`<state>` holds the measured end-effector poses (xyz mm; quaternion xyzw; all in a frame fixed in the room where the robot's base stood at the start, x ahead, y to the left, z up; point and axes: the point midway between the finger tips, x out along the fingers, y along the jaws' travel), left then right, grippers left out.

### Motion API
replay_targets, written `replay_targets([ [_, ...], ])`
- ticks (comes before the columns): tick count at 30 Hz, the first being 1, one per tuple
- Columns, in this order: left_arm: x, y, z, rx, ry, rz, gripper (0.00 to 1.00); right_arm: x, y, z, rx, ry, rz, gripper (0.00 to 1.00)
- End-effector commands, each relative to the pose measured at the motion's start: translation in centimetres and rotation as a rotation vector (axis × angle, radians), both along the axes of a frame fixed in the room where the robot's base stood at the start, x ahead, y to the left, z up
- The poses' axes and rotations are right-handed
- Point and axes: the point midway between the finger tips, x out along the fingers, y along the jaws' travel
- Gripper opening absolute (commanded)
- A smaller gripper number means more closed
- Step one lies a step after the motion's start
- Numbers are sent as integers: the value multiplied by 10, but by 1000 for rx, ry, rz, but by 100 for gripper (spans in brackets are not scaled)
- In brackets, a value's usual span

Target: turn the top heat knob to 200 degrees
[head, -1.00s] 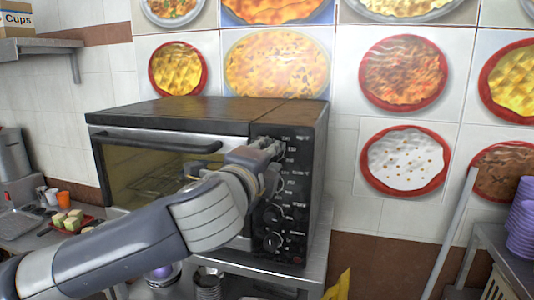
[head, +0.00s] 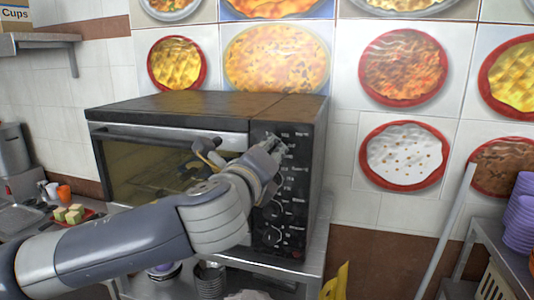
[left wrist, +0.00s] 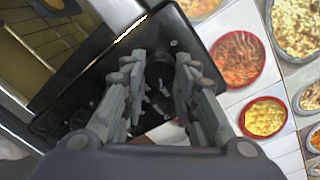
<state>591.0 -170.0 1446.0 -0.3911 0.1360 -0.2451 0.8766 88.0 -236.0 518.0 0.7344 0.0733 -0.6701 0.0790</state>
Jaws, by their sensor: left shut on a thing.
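The black toaster oven (head: 180,106) stands on a metal table, with a column of heat knobs on its right-hand panel. My left gripper (head: 272,146) is at the top of this panel, shut on the top heat knob. In the left wrist view the two fingers (left wrist: 158,85) stand on either side of the dark top knob (left wrist: 157,70). In the head view the gripper hides this knob, so I cannot read its setting. A lower knob (head: 273,210) and the bottom knob (head: 273,236) show below the gripper. My right gripper is not in view.
The oven's door handle (head: 160,140) runs left of the panel, behind my left arm. A red tray with food cubes (head: 75,213) lies at left. Purple bowls (head: 519,215) are stacked at far right. The space right of the oven is open.

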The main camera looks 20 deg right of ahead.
Motion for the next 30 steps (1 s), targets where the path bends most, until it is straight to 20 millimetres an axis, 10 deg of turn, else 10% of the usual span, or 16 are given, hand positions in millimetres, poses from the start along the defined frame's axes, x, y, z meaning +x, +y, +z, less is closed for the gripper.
replay_targets([
  [10,0,0,-2,4,2,-1,3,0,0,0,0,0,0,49],
  [11,0,0,-2,4,2,-1,29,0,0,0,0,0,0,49],
  [14,0,0,-2,4,2,-1,48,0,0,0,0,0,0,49],
  [30,-14,8,0,1,0,-4,48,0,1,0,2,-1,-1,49],
])
